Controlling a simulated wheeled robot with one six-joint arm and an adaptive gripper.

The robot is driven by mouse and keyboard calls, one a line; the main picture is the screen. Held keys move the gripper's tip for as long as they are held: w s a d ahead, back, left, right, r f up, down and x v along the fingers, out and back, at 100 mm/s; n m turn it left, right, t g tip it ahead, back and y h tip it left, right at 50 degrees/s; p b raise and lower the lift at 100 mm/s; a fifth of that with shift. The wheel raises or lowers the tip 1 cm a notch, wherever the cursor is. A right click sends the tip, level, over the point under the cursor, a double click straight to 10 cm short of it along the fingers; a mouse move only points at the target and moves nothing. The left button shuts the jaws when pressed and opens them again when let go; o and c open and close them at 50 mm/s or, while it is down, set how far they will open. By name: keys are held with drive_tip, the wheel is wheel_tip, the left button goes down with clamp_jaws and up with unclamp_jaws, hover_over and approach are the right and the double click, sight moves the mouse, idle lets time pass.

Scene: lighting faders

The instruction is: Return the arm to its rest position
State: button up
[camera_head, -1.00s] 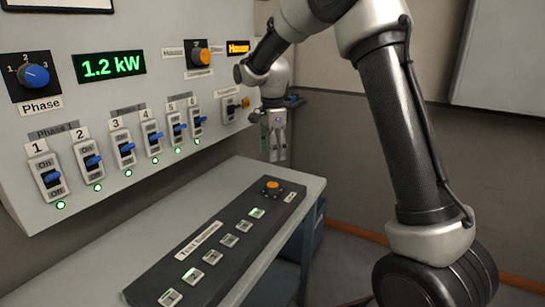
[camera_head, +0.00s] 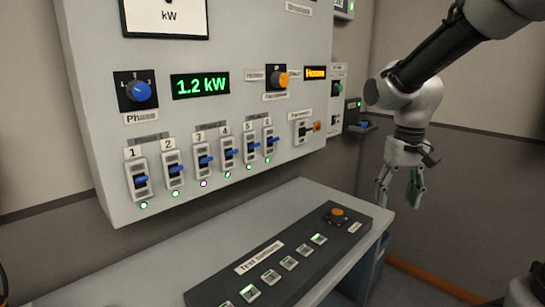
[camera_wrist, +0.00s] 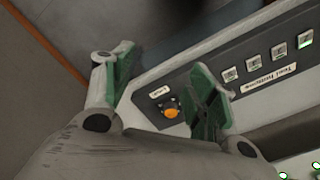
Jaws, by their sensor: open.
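My gripper (camera_head: 399,190) hangs fingers-down at the right in the head view, apart from the wall panel and to the right of the desk's back end. In the wrist view my gripper (camera_wrist: 160,90) shows two green-padded fingers spread wide with nothing held between them. The orange knob (camera_wrist: 170,110) of the test console lies below the fingers, near the right one. My arm reaches in from the upper right of the head view.
The wall panel (camera_head: 225,120) carries numbered blue switches, a phase knob (camera_head: 140,92) and a 1.2 kW display (camera_head: 200,86). The test console (camera_head: 290,258) lies on the desk (camera_head: 110,285). The space right of the desk is clear.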

drive_tip(key=s+d+r+t, duration=0.2)
drive_tip(key=s+d, duration=0.1)
drive_tip(key=s, duration=0.5)
drive_tip(key=s+d+r+t, duration=0.2)
drive_tip(key=s+d+r, duration=0.1)
drive_tip(key=s, duration=0.5)
drive_tip(key=shift+d+r+n, duration=0.25)
drive_tip(key=shift+r+n, duration=0.05)
drive_tip(key=shift+r, duration=0.05)
